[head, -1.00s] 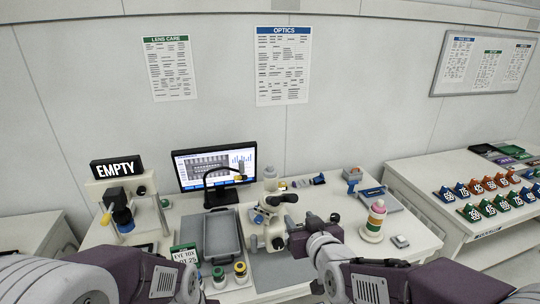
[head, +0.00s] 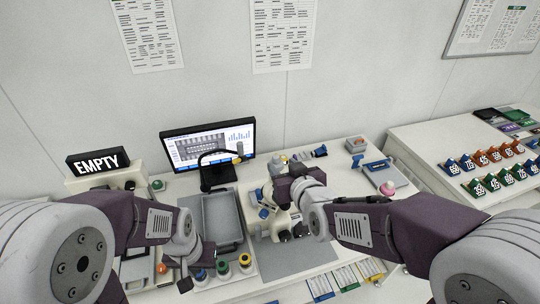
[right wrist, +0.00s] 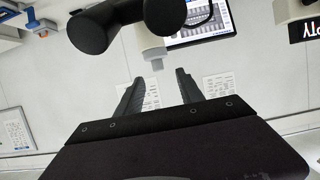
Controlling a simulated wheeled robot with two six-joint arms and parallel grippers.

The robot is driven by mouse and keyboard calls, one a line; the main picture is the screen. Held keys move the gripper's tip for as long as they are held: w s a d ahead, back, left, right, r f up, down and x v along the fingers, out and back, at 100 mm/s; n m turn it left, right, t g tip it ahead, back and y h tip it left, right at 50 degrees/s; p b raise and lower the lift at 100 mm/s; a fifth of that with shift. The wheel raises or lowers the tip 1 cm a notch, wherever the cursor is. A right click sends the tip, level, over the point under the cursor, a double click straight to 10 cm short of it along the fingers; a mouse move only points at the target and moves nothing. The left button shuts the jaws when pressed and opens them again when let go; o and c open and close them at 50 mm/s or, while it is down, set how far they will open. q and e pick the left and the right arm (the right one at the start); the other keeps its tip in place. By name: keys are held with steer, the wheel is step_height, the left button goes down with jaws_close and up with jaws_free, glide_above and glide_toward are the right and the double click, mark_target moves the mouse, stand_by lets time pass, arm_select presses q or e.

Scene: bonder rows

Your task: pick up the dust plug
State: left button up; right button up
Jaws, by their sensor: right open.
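In the right wrist view, which hangs upside down, a pale tapered tube (right wrist: 150,42) ends in a small light grey tip (right wrist: 157,65), which looks like the dust plug. My right gripper (right wrist: 159,77) is open and empty, its two dark fingers pointing toward the tip, which lies in line with the gap. Whether the fingers reach around it I cannot tell. In the head view my right wrist covers the top of the white microscope (head: 285,222), and the plug is not clear there. My left gripper (head: 184,284) is low at the left, its fingers not clear.
Black round microscope parts (right wrist: 88,33) sit close beside the tube. A grey tray (head: 222,225) lies left of the microscope, with several capped jars (head: 223,269) in front. A monitor (head: 208,147) stands behind. An EMPTY sign (head: 98,162) stands at the left.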

mark_target(277, 158)
steer(key=shift+s+r, duration=0.1)
steer(key=shift+s, duration=0.1)
steer(key=shift+w+p, duration=0.3)
steer(key=shift+p, duration=0.35)
steer(key=x, duration=0.3)
steer(key=p+x, duration=0.2)
steer(key=shift+w+p, duration=0.35)
steer(key=shift+w, duration=0.05)
steer(key=shift+w+a+f, duration=0.15)
steer(key=shift+w+f, duration=0.05)
steer(key=shift+w, duration=0.1)
steer(key=shift+w+a+f, duration=0.15)
steer(key=shift+w+f, duration=0.1)
steer(key=shift+w, duration=0.2)
arm_select(q)
steer(key=r, duration=0.2)
steer(key=s+r, duration=0.1)
steer(key=r, duration=0.1)
steer(key=shift+s+d+r, duration=0.1)
steer(key=shift+d+r, duration=0.05)
steer(key=shift+r, duration=0.1)
arm_select(e)
jaws_close()
